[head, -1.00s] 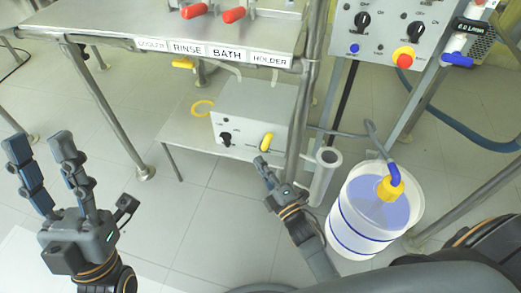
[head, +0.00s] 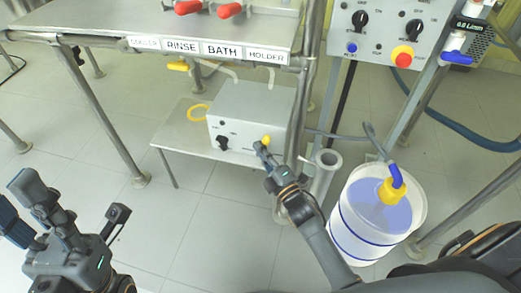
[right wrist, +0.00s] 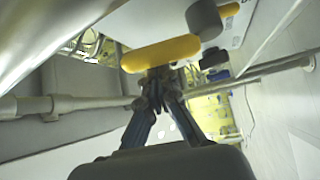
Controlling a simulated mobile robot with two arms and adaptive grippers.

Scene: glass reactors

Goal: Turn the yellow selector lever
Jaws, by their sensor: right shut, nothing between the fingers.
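The yellow selector lever (head: 266,140) is on the front of a white box (head: 248,103) on the low shelf. In the right wrist view the lever (right wrist: 160,53) is a rounded yellow bar just beyond my fingertips. My right gripper (head: 261,148) is shut and empty, its tips at the lever and partly covering it in the head view. In the right wrist view the closed fingers (right wrist: 158,92) point at the middle of the bar; I cannot tell whether they touch it. My left gripper (head: 12,193) is open and empty at the lower left, cut by the picture edge.
A black knob (head: 223,143) is on the box, left of the lever. The labelled table (head: 110,25) overhangs the shelf (head: 178,135). A metal tube (head: 325,170) and a white bucket (head: 358,225) stand right of my right arm. The floor at the left is free.

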